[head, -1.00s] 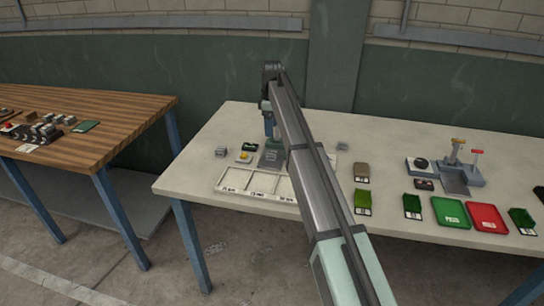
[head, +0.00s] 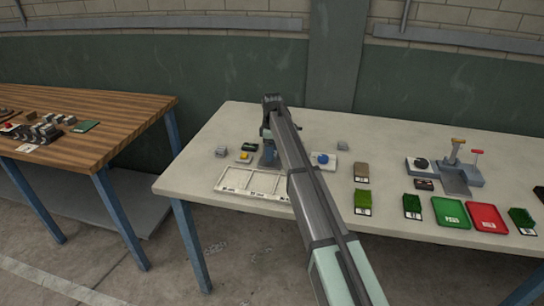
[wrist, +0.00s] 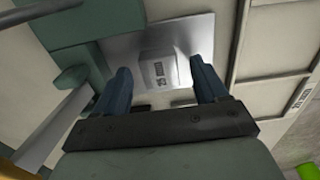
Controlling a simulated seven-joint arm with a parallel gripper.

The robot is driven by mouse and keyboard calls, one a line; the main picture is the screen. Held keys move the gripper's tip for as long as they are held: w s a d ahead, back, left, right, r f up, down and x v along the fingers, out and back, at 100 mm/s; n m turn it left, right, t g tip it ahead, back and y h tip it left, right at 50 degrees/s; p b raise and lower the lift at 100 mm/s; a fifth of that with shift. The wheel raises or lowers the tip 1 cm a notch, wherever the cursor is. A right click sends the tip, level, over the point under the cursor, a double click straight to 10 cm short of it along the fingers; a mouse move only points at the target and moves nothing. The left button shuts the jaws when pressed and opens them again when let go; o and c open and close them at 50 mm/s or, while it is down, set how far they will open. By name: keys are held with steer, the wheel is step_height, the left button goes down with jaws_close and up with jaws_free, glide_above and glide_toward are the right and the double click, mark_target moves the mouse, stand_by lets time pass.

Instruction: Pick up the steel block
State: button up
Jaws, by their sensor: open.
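In the wrist view a pale grey metal block (wrist: 163,70), which I take as the steel block, rests on a shiny metal plate (wrist: 204,28). Its face carries a small dark printed label. My gripper (wrist: 161,78) is open, with one blue finger on each side of the block and visible space between. Whether the fingertips reach down to the block's height I cannot tell. In the head view my gripper (head: 268,156) is low over the pale table, behind the white tray. There my own arm and hand hide the block.
A green stand (wrist: 110,25) rises close left of the plate. A white three-part tray (head: 252,182) lies in front. Small grey blocks (head: 221,153) (head: 342,146), a yellow button (head: 244,157) and a blue ball-like knob (head: 322,158) are nearby. Green and red trays (head: 451,213) (head: 487,218) are farther right.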

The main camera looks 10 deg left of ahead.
steer(key=shift+f, duration=0.1)
steer(key=shift+c, duration=0.2)
jaws_close()
stand_by(0.5)
